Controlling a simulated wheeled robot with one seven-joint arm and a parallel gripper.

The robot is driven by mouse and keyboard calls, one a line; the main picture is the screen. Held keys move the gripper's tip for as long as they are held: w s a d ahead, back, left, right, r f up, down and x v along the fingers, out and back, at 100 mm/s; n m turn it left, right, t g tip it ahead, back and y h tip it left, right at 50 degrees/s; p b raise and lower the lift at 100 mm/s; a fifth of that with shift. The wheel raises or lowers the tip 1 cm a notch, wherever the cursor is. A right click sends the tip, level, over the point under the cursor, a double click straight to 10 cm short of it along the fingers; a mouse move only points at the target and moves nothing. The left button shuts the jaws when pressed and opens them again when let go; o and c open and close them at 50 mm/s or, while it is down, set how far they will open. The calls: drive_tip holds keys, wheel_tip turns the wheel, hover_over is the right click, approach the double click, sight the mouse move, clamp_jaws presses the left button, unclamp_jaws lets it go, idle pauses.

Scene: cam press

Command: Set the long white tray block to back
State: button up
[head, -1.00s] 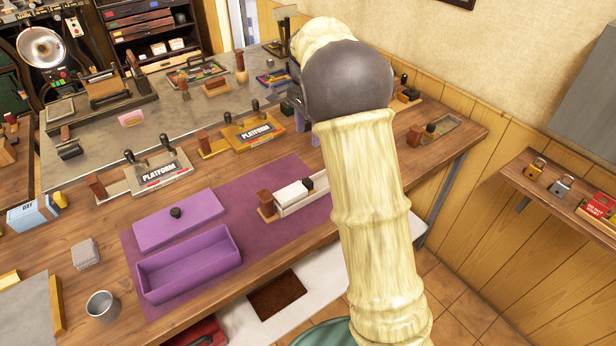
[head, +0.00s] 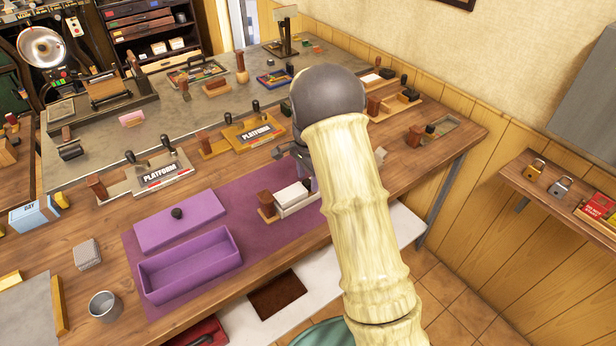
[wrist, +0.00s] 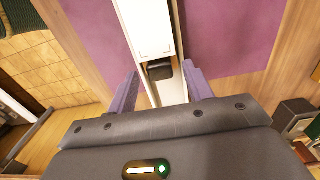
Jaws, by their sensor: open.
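The long white block (head: 292,194) sits in a narrow pale tray (head: 301,207) on the purple mat. A reddish-brown wooden block (head: 267,204) stands at the tray's left end. In the wrist view, the white block (wrist: 148,25) lies in the tray, with a small dark piece (wrist: 160,71) at its near end. My gripper (wrist: 160,88) is open, one finger on each side of the tray around the dark piece. Nothing is seen held, and I cannot tell whether the fingers touch the tray. In the head view my arm hides the tray's right end.
A purple open box (head: 190,264) and its knobbed lid (head: 180,219) are left of the tray. Two similar PLATFORM fixtures (head: 165,172) (head: 255,133) stand behind. A metal cup (head: 104,306) is at the front left.

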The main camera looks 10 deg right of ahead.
drive_tip(key=shift+f, duration=0.35)
clamp_jaws()
drive_tip(key=shift+w, duration=0.15)
